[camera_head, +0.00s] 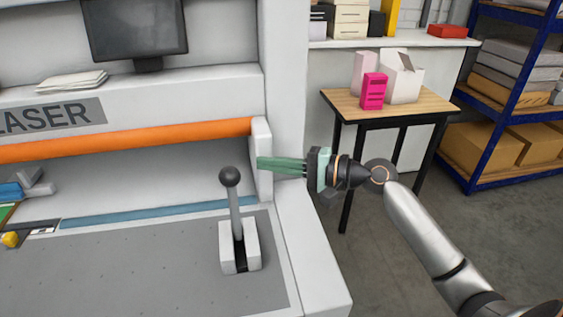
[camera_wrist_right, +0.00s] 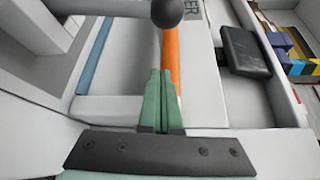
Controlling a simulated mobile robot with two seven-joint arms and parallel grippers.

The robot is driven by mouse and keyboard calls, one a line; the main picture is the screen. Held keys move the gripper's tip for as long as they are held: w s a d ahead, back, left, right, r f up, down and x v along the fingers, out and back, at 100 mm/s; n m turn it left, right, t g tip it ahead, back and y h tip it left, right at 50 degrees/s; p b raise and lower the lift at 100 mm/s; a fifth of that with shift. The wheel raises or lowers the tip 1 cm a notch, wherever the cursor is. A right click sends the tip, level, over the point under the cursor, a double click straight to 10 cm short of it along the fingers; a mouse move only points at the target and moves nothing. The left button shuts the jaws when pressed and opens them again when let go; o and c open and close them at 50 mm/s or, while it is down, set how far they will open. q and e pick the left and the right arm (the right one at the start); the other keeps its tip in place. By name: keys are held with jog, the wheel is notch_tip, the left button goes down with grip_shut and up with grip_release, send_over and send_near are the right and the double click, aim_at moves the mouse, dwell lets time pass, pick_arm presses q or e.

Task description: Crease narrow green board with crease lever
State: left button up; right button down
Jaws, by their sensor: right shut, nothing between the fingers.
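The crease lever stands upright on the grey machine bed, with a black ball knob (camera_head: 229,176) on a grey shaft (camera_head: 236,215) rising from a white slotted base (camera_head: 240,248). The knob also shows at the top of the right wrist view (camera_wrist_right: 167,12). My right gripper (camera_head: 260,164) has green fingers and is shut and empty, to the right of the knob and apart from it. In the right wrist view its fingers (camera_wrist_right: 162,75) lie together, pointing toward the knob. A bit of green (camera_head: 6,214) shows at the left edge; I cannot tell whether it is the narrow green board. My left gripper is out of view.
An orange bar (camera_head: 130,138) crosses the machine front, above a blue strip (camera_head: 150,214). A white post (camera_head: 262,158) stands behind the finger tips. A blue part (camera_head: 10,191) and a yellow knob (camera_head: 11,240) are at far left. A wooden table (camera_head: 345,103) with boxes stands behind right.

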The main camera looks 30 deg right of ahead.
aim_at(234, 206)
jog(key=a+p, duration=0.2)
jog(key=a, duration=0.3)
jog(key=shift+w+a+r, duration=0.1)
jog(key=shift+w+a, duration=0.05)
jog(key=shift+a, duration=0.1)
dwell(0.4)
